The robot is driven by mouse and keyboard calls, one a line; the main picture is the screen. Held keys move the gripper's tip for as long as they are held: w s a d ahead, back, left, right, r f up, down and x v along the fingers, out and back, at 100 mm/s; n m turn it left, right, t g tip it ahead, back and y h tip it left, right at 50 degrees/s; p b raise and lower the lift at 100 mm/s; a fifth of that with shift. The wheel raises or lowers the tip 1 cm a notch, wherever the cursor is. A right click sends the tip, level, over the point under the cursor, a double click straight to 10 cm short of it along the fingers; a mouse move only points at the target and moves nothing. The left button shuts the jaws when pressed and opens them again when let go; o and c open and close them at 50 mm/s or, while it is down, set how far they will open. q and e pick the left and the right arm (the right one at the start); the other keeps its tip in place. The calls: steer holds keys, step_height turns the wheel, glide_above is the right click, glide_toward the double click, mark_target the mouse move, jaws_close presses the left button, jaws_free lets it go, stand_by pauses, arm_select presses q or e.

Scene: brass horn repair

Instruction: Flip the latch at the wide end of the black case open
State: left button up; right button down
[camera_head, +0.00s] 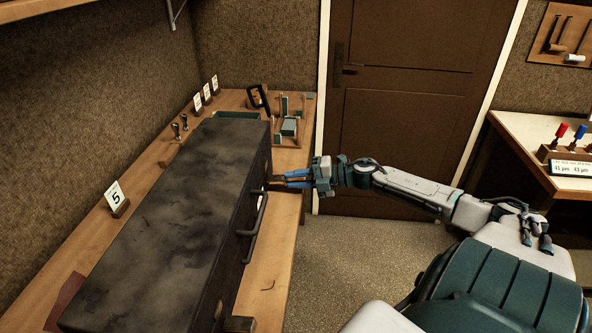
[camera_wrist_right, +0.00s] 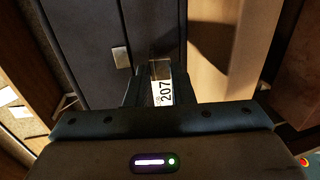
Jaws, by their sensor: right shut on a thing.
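The long black case (camera_head: 175,205) lies shut on the wooden bench, its front side facing right with a dark handle (camera_head: 258,228). My right gripper (camera_head: 280,181) reaches in from the right to the front side near the far end. Its blue fingers touch or nearly touch the case there. A white label reading 207 shows between the fingers. My left gripper is out of view.
The bench (camera_head: 272,270) has a narrow free strip in front of the case. A second table (camera_head: 525,128) stands at right.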

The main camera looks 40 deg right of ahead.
steer(key=shift+f, duration=0.25)
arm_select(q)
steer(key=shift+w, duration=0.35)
arm_select(e)
steer(key=shift+s, duration=0.1)
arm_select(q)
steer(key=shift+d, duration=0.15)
arm_select(e)
steer(key=shift+a+f, duration=0.1)
steer(key=shift+f, duration=0.05)
steer(key=c, duration=1.4)
jaws_free()
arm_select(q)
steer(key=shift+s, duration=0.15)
arm_select(e)
steer(key=shift+o, duration=0.2)
